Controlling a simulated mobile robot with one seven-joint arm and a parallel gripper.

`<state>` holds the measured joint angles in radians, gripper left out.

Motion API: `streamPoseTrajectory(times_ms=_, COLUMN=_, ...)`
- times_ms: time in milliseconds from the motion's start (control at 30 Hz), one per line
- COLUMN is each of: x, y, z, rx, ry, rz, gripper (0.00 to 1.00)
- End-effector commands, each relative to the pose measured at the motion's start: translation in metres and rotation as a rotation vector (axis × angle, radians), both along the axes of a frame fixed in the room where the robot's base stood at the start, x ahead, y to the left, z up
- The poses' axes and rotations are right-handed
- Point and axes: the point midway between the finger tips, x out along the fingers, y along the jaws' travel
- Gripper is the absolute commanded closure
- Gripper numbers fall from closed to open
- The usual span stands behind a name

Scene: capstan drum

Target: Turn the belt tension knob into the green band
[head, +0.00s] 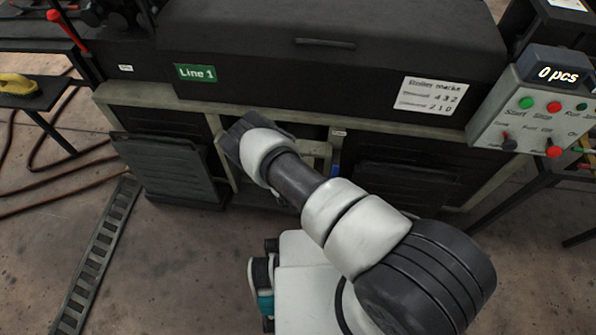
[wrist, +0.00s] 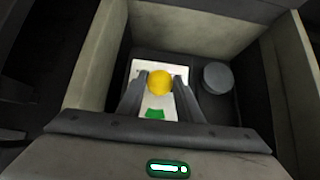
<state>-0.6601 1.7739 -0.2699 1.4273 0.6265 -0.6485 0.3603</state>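In the wrist view a round yellow knob (wrist: 160,82) sits on a white plate (wrist: 145,70) inside a box-like recess. A green patch (wrist: 155,113) shows on the plate, on the near side of the knob. My gripper (wrist: 161,80) reaches into the recess with its two dark fingers apart, one on each side of the knob. I cannot tell whether the fingertips touch it. No pointer mark on the knob can be made out. In the head view my arm's end covers the recess, and the knob and fingertips are hidden.
A grey round disc (wrist: 217,77) lies right of the plate. Pale walls (wrist: 191,29) close in the recess. In the head view dark panels (head: 167,167) flank the opening, and a control box (head: 535,120) stands at the right. A ladder-like tray (head: 98,255) lies on the floor.

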Motion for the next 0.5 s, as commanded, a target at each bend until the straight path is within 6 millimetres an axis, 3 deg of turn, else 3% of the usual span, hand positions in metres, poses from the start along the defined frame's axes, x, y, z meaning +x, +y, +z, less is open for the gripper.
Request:
streamPoseTrajectory(times_ms=67, x=0.0001, y=0.0002, z=0.0001, rx=0.0, ry=0.0, rz=0.0, gripper=0.9)
streamPoseTrajectory(times_ms=500, x=-0.0004, y=-0.004, z=0.0018, rx=0.106, ry=-0.02, rz=-0.005, gripper=0.9)
